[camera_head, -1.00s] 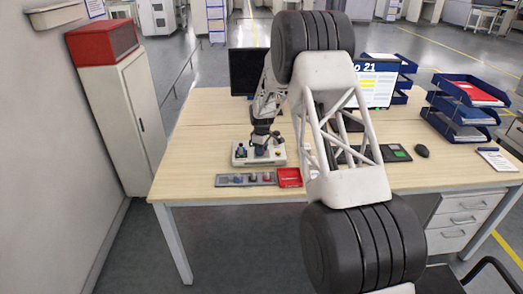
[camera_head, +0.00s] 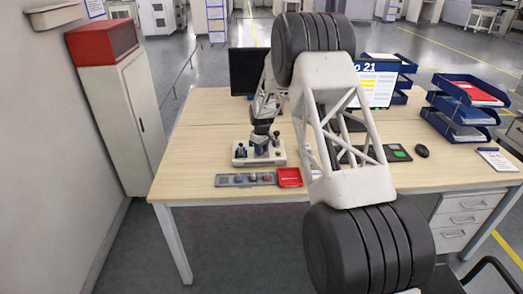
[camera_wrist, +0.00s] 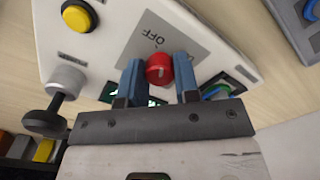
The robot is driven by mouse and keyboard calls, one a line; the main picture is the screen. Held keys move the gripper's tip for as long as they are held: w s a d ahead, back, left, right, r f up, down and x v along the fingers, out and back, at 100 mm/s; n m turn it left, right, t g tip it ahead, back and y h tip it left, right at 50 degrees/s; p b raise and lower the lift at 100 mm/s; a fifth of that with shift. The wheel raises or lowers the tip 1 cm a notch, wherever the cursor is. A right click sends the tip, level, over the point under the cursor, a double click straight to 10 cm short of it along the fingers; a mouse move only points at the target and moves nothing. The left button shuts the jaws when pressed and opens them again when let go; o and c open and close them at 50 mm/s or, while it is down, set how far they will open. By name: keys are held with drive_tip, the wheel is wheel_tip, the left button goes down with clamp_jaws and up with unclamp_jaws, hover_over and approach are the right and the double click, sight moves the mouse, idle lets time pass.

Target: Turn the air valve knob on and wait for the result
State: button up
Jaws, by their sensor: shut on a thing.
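A white control box (camera_head: 241,160) stands on the desk in the head view. In the wrist view its light panel (camera_wrist: 62,42) carries a red knob (camera_wrist: 159,69) on a grey plate (camera_wrist: 196,32) with "OFF" printed beside the knob. My gripper (camera_wrist: 158,78) has its two blue fingers on either side of the red knob and is shut on it. It also shows small in the head view (camera_head: 264,143), over the box. The fingers hide part of the plate, so I cannot read any other label.
A yellow button (camera_wrist: 78,16) and a silver and black knob (camera_wrist: 60,95) sit on the same panel. A grey tray of small parts (camera_head: 222,180) and a red tray (camera_head: 290,178) lie in front of the box. A monitor (camera_head: 247,70) stands behind.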

drive_tip(key=m, duration=1.3)
drive_tip(key=shift+m, duration=0.3)
idle(0.3)
drive_tip(key=o, duration=0.9)
drive_tip(key=shift+r, duration=0.15)
drive_tip(key=shift+r, duration=3.8)
